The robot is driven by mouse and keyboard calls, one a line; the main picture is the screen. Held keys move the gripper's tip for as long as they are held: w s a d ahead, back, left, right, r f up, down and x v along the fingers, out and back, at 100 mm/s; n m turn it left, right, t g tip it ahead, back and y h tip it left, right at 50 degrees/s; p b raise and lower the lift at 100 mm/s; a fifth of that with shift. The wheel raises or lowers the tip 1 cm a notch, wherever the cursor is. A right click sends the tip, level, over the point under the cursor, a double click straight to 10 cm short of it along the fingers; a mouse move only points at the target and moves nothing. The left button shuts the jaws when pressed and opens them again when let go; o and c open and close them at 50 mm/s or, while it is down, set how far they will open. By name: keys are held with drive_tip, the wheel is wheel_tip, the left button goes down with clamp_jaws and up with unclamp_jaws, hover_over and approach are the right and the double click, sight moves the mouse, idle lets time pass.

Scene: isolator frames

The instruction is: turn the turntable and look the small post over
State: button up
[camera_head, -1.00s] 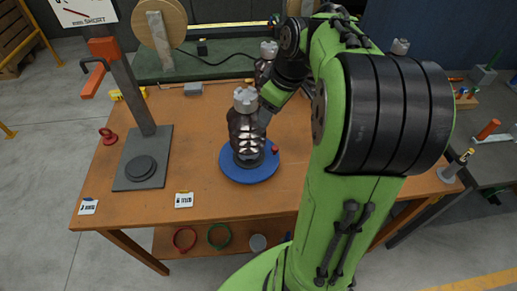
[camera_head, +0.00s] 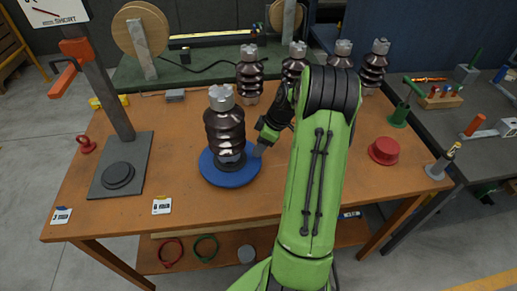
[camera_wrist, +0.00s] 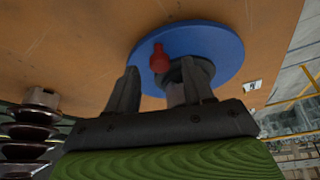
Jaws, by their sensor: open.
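The small post (camera_head: 225,130), dark brown and ribbed with a grey notched cap, stands upright on the blue turntable (camera_head: 232,179). A red knob (camera_wrist: 159,58) sits at the turntable's rim and appears between my fingers. My gripper (camera_head: 258,149) is beside the turntable's right edge, low over the bench. In the wrist view my gripper (camera_wrist: 160,82) is open and nothing is held. The knob is hidden in the head view.
Several similar ribbed posts, one of them here (camera_head: 250,76), stand at the back of the wooden bench (camera_head: 110,214). A grey stand (camera_head: 120,178) is on the left. A red round piece (camera_head: 384,151) lies to the right. The bench front is mostly clear.

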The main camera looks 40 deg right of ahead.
drive_tip(key=shift+x, duration=0.9)
drive_tip(key=shift+c, duration=0.2)
clamp_jaws()
